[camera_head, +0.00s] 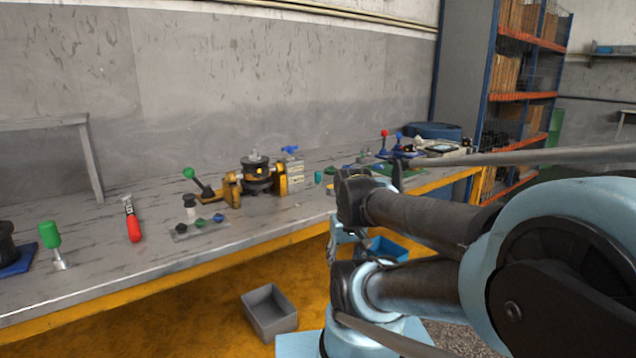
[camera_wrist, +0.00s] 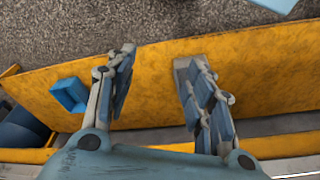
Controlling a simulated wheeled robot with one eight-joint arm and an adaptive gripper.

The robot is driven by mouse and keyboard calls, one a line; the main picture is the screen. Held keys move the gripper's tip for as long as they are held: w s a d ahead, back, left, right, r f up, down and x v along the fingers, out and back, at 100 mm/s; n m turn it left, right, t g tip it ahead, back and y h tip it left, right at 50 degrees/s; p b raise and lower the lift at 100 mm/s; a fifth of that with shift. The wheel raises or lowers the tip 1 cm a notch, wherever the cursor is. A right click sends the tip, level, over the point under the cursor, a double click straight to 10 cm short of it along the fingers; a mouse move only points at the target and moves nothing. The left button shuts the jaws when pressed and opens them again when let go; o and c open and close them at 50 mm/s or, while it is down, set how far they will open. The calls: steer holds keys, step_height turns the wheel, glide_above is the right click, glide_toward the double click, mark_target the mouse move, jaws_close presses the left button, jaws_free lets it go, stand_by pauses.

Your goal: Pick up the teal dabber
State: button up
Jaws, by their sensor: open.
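A small teal upright object (camera_head: 318,177), which looks like the teal dabber, stands on the workbench (camera_head: 90,277) just left of my dark arm link in the head view. It is too small there for detail. My gripper (camera_wrist: 155,58) shows in the wrist view with its two fingers spread apart and nothing between them. It points at the orange floor, away from the bench top. The teal dabber does not show in the wrist view. My arm covers part of the bench to the right of it in the head view.
A yellow-and-black motor fixture (camera_head: 257,178) stands left of the teal object. A red-handled tool (camera_head: 132,222) and a green-handled tool (camera_head: 50,238) are farther left. A grey bin (camera_head: 270,312) and a blue bin (camera_head: 388,249) are on the floor. A shelf rack (camera_head: 520,90) stands behind.

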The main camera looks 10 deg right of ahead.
steer(key=shift+r, duration=0.1)
step_height(320, 180, up, 24)
steer(key=m+t+y, duration=0.1)
steer(key=m+y, duration=0.2)
steer(key=m, duration=2.6)
glide_above(319, 172)
steer(key=s+d, duration=0.4)
steer(key=s, duration=0.1)
steer(key=x, duration=1.1)
steer(key=shift+w+a, duration=0.1)
steer(key=shift+w, duration=0.15)
steer(key=shift+w+x, duration=0.1)
steer(key=shift+x, duration=1.3)
steer(key=shift+w+x, duration=0.15)
steer(key=shift+x, duration=1.25)
steer(key=shift+r, duration=0.1)
steer(key=shift+c, duration=0.4)
